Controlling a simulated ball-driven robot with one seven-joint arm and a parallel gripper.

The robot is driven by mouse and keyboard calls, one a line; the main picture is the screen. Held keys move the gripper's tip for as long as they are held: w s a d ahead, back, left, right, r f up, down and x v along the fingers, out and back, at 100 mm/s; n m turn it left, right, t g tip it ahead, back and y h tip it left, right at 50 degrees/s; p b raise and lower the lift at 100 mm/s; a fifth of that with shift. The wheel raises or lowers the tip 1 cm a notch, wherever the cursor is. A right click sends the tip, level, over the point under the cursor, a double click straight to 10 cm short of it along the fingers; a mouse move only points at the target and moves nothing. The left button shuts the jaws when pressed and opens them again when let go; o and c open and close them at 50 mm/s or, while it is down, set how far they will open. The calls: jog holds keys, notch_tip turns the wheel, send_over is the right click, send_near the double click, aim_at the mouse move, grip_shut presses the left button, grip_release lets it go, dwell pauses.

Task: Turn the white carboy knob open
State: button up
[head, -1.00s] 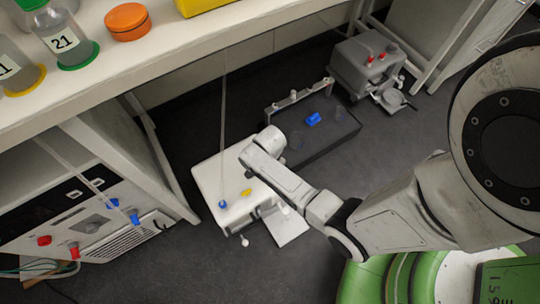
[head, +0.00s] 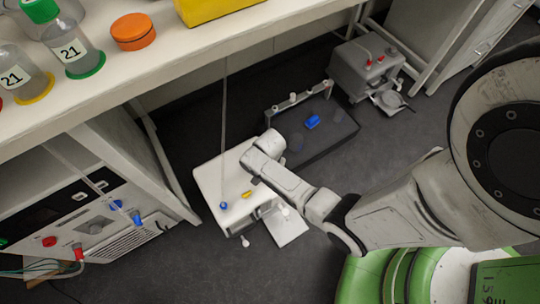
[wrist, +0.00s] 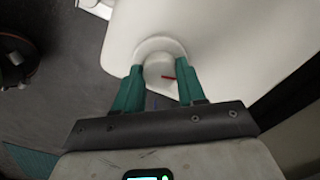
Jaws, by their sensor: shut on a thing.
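The white carboy (head: 222,180) stands on the floor in the head view, with a blue cap and a yellow cap on its top. In the wrist view its white surface (wrist: 230,45) fills the upper right. In the head view my forearm reaches over the carboy, and my fingers and the knob cannot be made out there.
A dark, see-through carboy (head: 325,135) with a blue cap stands behind the white one. A grey carboy (head: 365,65) with red caps stands farther back. The bench (head: 100,105) with bottles overhangs at left, above a control unit (head: 90,220). Open floor lies in front.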

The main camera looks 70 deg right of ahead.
jog(key=n+p, duration=0.1)
jog(key=n, duration=0.2)
jog(key=shift+r+n+p, duration=0.1)
jog(key=shift+n+p, duration=0.2)
jog(key=shift+n, duration=0.1)
jog(key=n+p, duration=0.1)
jog(key=n, duration=0.2)
jog(key=shift+n, duration=0.3)
jog(key=n+p, duration=0.1)
jog(key=n, duration=0.2)
jog(key=shift+n, duration=2.2)
jog(key=o, duration=1.1)
jog(key=shift+p, duration=0.3)
jog(key=shift+c, duration=0.2)
notch_tip(320, 180, up, 10)
jog(key=p, duration=0.4)
jog(key=shift+r+p, duration=0.25)
jog(key=shift+p, duration=0.1)
